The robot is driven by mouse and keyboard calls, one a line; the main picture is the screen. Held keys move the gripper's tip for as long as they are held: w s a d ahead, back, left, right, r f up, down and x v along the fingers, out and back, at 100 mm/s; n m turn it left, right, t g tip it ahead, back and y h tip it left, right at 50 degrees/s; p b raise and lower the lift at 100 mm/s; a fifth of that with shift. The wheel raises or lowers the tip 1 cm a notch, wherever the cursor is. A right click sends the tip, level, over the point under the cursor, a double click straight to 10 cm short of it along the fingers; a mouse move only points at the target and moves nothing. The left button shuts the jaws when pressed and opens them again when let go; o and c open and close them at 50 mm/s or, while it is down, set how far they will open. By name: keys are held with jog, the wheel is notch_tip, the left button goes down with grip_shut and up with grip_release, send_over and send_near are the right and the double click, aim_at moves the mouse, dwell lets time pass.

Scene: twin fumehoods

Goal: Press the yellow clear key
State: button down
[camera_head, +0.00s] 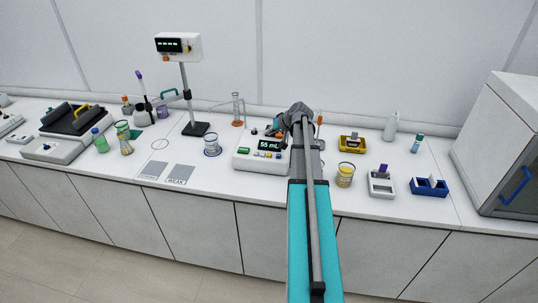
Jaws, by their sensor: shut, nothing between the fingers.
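A white dosing unit (246,163) stands on the bench in the middle, with a dark display reading 55 mL. A row of small coloured keys is on its front below the display, and the yellow key (260,155) is among them. My arm reaches over the bench from the front, and its end bends left at the unit's right side. My gripper (275,128) is only partly visible, small, at the unit's upper right edge near the display. It is shut and empty. Its fingertips are too small to place exactly, and I cannot tell whether they touch the unit.
A beaker (212,145) stands left of the unit and a yellow-labelled jar (345,175) right of my arm. A pole-mounted display (178,46), a glass cylinder (238,110) and a yellow tray (351,144) stand nearby. A blue rack (429,187) is farther right. The bench's front middle is fairly clear.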

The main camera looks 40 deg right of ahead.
aim_at(265, 153)
jog(key=shift+f, duration=0.15)
notch_tip(265, 153, down, 8)
jog(key=b, duration=0.8)
jog(key=shift+f+b, duration=0.25)
jog(key=shift+b, duration=0.15)
jog(key=shift+f, duration=0.2)
dwell(1.2)
jog(key=shift+f+b, duration=0.25)
jog(key=shift+b, duration=0.2)
jog(key=shift+f+b, duration=0.35)
dwell(0.8)
jog(key=shift+r, duration=0.2)
jog(key=shift+r+p, duration=0.65)
jog(key=shift+p, duration=0.2)
jog(key=shift+r, duration=0.1)
jog(key=shift+r+p, duration=2.4)
jog(key=shift+p, duration=0.1)
